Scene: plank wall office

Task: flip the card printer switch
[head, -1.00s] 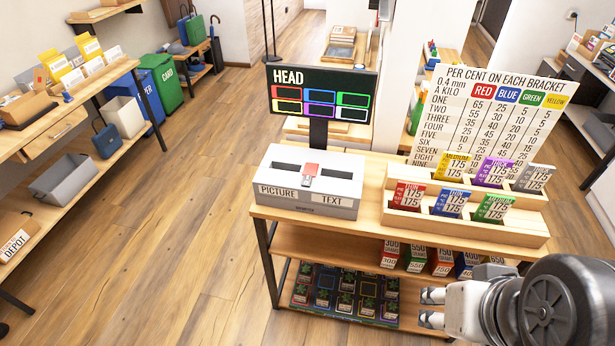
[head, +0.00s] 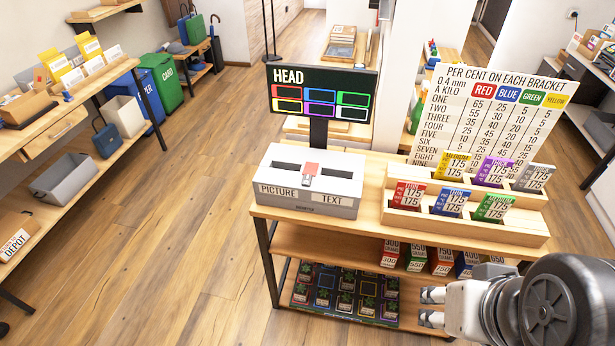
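The card printer (head: 307,186) is a white box on the wooden table's left part, with PICTURE and TEXT labels on its front. Its switch (head: 310,171), a red-topped lever with a grey tip, stands near the middle of a dark slot on top, between the two labels. My gripper (head: 431,307) is at the lower right, in front of the table and below its top, well apart from the printer. Its two fingers are spread with a gap between them, and nothing shows in it.
A HEAD screen (head: 320,95) stands behind the printer. A wooden card holder (head: 464,225) with several coloured cards is to its right, before a percentage board (head: 490,115). Floor (head: 180,230) at left is clear.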

